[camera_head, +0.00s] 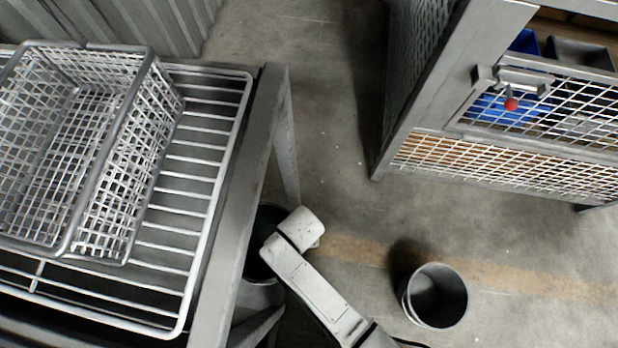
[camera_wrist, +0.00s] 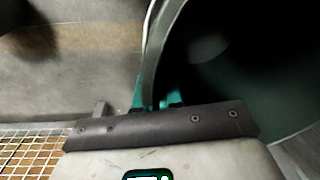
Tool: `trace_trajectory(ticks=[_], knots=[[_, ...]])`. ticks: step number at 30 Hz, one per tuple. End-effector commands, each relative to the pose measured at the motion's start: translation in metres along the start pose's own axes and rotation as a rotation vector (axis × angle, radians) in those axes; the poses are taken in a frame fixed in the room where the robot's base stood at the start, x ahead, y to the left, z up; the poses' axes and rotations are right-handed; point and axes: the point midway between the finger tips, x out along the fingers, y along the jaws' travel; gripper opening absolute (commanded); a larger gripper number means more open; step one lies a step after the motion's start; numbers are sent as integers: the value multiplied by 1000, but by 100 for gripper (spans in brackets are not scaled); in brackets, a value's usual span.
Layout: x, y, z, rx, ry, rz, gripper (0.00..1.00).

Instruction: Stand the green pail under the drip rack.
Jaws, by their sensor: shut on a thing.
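The drip rack (camera_head: 205,170) is a wire-topped metal stand at the left of the head view. A dark pail (camera_head: 262,222) stands beside or partly beneath its right edge, partly hidden by my arm and the rack frame. In the wrist view, a pail with a dark green inside (camera_wrist: 250,75) fills the right side. My gripper (camera_wrist: 156,98) has its teal fingers shut on this green pail's rim. In the head view the fingers are hidden behind my arm. I cannot tell whether the pail's bottom touches the floor.
A wire basket (camera_head: 108,145) sits on the rack. A second, grey pail (camera_head: 437,297) stands on the floor at lower right. A mesh-sided cabinet (camera_head: 500,160) with a red-knobbed latch stands at upper right. The concrete floor between rack and cabinet is clear.

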Motion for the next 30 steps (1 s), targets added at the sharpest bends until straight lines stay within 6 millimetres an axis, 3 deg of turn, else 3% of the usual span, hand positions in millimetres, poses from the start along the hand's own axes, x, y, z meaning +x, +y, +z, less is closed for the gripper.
trace_trajectory(ticks=[20,30], knots=[[14,-73,-14,-2,1,-2,0],[33,-102,-19,-2,0,-2,0]])
